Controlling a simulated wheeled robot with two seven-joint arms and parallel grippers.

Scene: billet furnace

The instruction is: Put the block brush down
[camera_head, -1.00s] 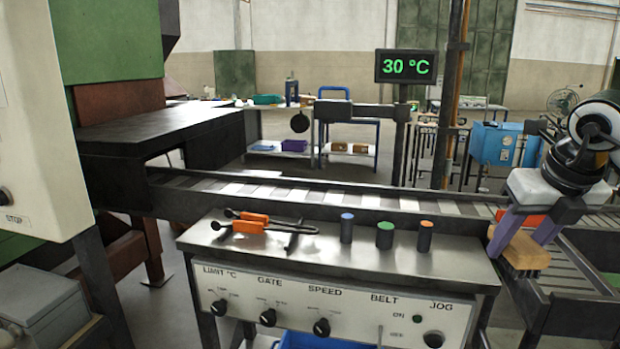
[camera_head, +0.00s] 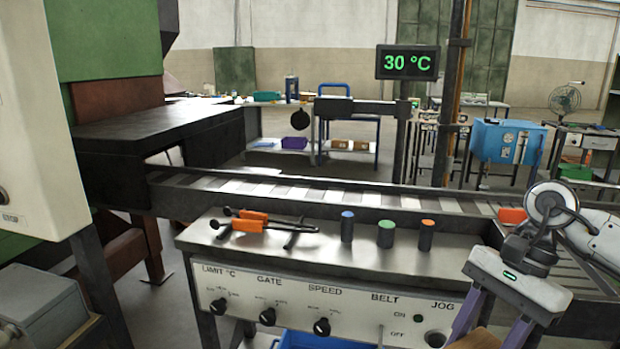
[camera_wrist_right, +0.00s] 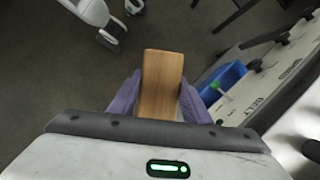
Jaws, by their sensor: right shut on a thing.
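The block brush (camera_wrist_right: 162,85) shows its plain wooden back in the right wrist view, between the purple fingers of my right gripper (camera_wrist_right: 160,103). The gripper is shut on it. In the head view my right gripper (camera_head: 482,338) is low at the right, in front of the bench's right end. There only a bit of the brush (camera_head: 472,341) shows at the bottom edge. The bristles are hidden. The brush is in the air over the floor, apart from the bench. My left gripper is not in the head view.
The control bench (camera_head: 300,246) carries orange-handled tongs (camera_head: 250,222) and several coloured-top cylinders (camera_head: 386,234). Its right end is bare. The roller conveyor (camera_head: 330,193) runs behind it, with an orange object (camera_head: 512,215) at right. A blue bin (camera_wrist_right: 222,84) lies under the bench.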

